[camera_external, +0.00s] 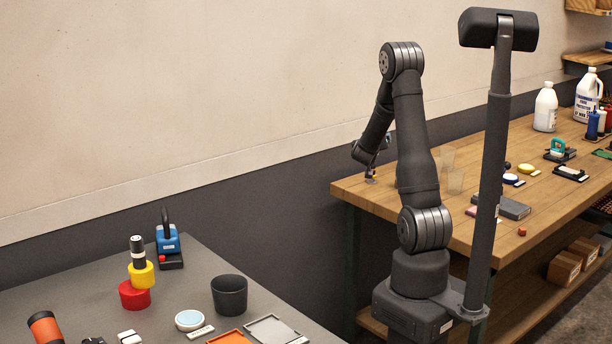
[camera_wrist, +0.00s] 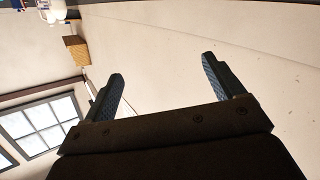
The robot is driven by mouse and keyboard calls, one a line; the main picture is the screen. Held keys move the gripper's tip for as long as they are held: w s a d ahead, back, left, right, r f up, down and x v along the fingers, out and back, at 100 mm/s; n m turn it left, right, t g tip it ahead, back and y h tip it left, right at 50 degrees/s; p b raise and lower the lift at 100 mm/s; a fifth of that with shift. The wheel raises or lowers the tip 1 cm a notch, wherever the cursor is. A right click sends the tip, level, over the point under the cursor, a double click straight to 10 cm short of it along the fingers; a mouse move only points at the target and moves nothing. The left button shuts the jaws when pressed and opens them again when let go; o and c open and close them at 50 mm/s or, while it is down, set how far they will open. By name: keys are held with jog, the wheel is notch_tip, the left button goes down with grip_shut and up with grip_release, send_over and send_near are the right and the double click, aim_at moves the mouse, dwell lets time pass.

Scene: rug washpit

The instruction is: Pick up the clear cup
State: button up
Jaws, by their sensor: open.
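Two clear cups stand on the wooden bench just right of my arm in the external view: a farther cup (camera_external: 446,158) and a nearer cup (camera_external: 455,182). They look faint and see-through, and I cannot tell which is meant. My gripper (camera_external: 369,173) is at the left end of the bench, to the left of both cups, with my arm between. It is small and partly lost against my wrist there. In the wrist view my gripper (camera_wrist: 165,82) is open, its two fingers wide apart with nothing between them. No clear cup shows in that view.
The wooden bench (camera_external: 545,207) also holds a grey block (camera_external: 514,208), white jugs (camera_external: 545,107) and small tools at the right. A grey table (camera_external: 210,260) at the lower left holds a dark cup (camera_external: 229,294). A plain wall (camera_external: 200,90) runs behind.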

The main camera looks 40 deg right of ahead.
jog(key=s+d+f+m+g+h, duration=0.2)
jog(key=s+d+f+m+g, duration=0.3)
jog(key=s, duration=0.4)
jog(key=m+g, duration=0.5)
jog(key=m, duration=0.1)
send_near(456, 170)
jog(key=x, duration=0.4)
jog(key=shift+w+f, duration=0.2)
jog(key=shift+f, duration=0.2)
jog(key=shift+s+x, duration=0.15)
jog(key=shift+x, duration=1.3)
jog(key=shift+s+x, duration=0.15)
jog(key=shift+x, duration=1.35)
jog(key=shift+f, duration=0.1)
jog(key=c, duration=1.1)
